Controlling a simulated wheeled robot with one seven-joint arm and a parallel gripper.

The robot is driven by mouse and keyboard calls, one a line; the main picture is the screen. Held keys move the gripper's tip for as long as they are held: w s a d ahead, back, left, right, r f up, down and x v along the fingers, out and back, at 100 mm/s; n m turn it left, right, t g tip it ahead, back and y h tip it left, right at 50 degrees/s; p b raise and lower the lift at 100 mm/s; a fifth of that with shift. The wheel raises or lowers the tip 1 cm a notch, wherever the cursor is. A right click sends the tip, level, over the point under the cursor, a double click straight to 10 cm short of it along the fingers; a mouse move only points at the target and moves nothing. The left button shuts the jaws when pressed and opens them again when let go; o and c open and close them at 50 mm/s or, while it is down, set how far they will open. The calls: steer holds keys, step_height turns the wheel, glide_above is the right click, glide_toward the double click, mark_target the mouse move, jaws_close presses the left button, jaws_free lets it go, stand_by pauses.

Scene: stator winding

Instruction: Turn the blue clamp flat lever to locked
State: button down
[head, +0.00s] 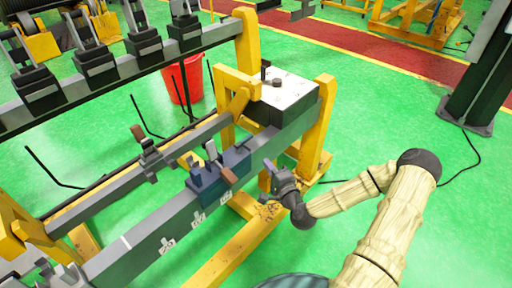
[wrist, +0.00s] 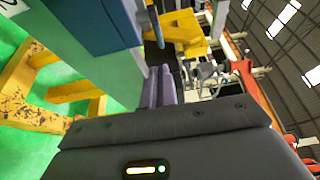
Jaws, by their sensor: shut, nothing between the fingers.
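The blue clamp (head: 205,180) sits on the long grey beam in the middle of the head view. A flat lever with a brown end (head: 228,174) lies at its right front side, tilted downward. A grey upright lever (head: 211,150) stands on top of the clamp. My gripper (head: 268,168) is to the right of the clamp, apart from it, beside the beam. Its fingers are together and empty. In the wrist view the fingers (wrist: 160,87) point up the picture, and a blue block (wrist: 95,25), likely part of the clamp, is at upper left. The lever cannot be made out clearly there.
The grey beam (head: 140,238) runs on yellow supports (head: 318,130). A dark box with a white top (head: 290,90) stands on its far end. A parallel rail with a brown-handled clamp (head: 148,147) lies behind. A red bucket (head: 183,82) is farther back. Green floor is open at right.

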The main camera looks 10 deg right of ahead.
steer(key=p, duration=0.2)
glide_toward(250, 139)
steer(key=x, duration=0.4)
steer(key=shift+w, duration=0.35)
